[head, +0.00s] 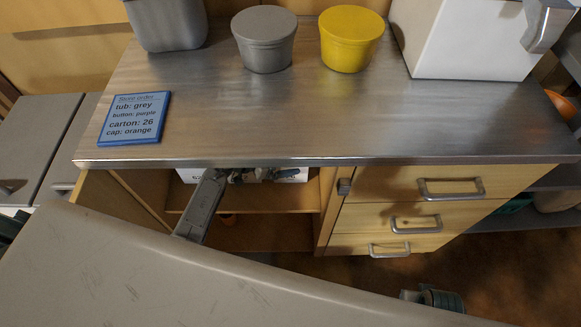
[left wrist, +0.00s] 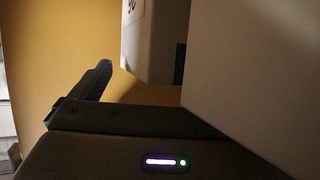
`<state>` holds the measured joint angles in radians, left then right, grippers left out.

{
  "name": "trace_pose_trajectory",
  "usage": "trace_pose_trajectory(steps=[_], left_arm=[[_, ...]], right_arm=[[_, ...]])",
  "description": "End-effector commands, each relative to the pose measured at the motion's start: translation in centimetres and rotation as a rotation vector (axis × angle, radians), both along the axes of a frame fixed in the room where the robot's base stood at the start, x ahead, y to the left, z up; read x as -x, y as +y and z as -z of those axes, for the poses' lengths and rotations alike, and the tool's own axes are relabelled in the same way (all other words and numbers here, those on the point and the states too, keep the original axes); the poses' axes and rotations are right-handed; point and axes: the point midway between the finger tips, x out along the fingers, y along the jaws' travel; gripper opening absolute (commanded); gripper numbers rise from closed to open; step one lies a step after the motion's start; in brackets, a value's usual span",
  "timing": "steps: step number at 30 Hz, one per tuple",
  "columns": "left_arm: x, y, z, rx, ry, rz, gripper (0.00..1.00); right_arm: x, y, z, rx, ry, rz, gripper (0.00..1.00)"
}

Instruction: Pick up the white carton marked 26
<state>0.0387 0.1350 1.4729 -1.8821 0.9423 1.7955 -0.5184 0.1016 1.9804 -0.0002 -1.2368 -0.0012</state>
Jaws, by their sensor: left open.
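Inside the open cabinet under the counter, white carton surfaces (head: 292,175) show just below the counter edge in the head view, mostly hidden by the counter and my arm. My left gripper (head: 248,176) is in the cabinet in front of them. In the left wrist view, a pale carton (left wrist: 150,45) has a dark mark at its top, cut off and apparently upside down, so I cannot read it surely. One gripper finger (left wrist: 92,84) shows left of this carton, apart from it. A larger pale box face (left wrist: 255,70) close on the right hides the other finger.
The counter (head: 300,125) holds a blue order card (head: 134,118) reading carton 26, a grey tub (head: 264,40), a yellow tub (head: 351,40) and a white box (head: 460,40). Drawers (head: 420,188) stand right of the opening. An orange-brown wall (left wrist: 50,45) is left of my gripper.

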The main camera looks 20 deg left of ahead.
Motion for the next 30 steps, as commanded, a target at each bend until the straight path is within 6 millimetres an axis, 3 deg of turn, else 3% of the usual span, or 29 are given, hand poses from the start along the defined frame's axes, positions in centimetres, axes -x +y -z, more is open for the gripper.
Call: trace_pose_trajectory(steps=[8,20,30], left_arm=[[-0.03,-0.05,-0.02,0.000,0.000,0.000,0.95],[0.05,-0.04,0.13,0.000,0.003,0.000,0.17],[0.14,-0.04,0.19,0.000,0.006,0.000,0.17]], right_arm=[[-0.02,0.01,-0.22,0.000,-0.001,0.000,0.50],[0.00,0.00,-0.14,0.001,-0.001,0.000,0.50],[-0.01,0.00,-0.20,0.000,-0.002,0.000,0.50]])
